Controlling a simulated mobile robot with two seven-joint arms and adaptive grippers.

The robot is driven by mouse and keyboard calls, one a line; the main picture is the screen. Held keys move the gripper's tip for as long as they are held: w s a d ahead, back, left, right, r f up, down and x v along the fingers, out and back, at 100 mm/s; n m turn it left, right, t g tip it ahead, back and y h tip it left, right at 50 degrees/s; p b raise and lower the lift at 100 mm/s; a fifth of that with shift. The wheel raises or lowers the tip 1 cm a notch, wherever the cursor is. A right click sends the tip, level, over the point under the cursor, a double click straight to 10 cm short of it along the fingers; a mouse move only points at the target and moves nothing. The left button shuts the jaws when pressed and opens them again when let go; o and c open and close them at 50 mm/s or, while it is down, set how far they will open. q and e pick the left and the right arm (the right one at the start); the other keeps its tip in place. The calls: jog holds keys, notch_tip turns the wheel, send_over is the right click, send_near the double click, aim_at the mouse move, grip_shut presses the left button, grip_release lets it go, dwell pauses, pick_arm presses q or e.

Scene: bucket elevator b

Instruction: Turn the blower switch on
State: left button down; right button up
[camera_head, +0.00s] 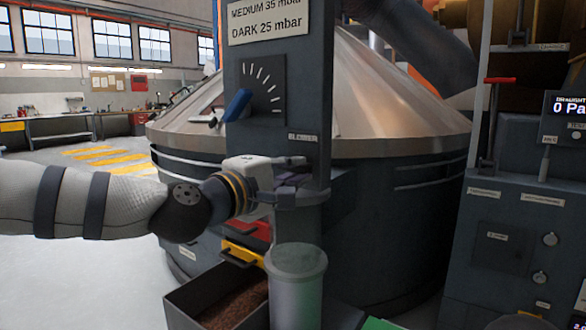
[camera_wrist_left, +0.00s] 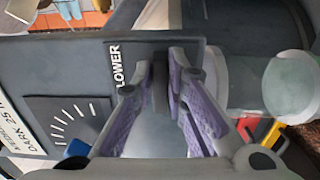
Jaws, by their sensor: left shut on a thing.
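A dark upright panel (camera_head: 262,145) stands in front of a large metal drum. It bears a "BLOWER" label (camera_head: 303,138), which also shows in the wrist view (camera_wrist_left: 117,66). My left gripper (camera_head: 291,175) is at the panel just below this label. In the wrist view my left fingers (camera_wrist_left: 162,85) are closed around a small dark piece beside the label, the blower switch (camera_wrist_left: 160,90). The fingers hide most of the switch, so I cannot tell its position. My right gripper is not in view.
A dial with a blue handle (camera_head: 237,105) sits above the gripper. Below stand a grey cylinder (camera_head: 297,285) and an open box of brown granules (camera_head: 190,308). A cabinet with a draught display (camera_head: 569,107) reading 0 Pa is at right. Open floor lies at left.

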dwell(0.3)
pick_arm(q)
jog(key=c, duration=1.6)
grip_release()
jog(key=v, duration=1.2)
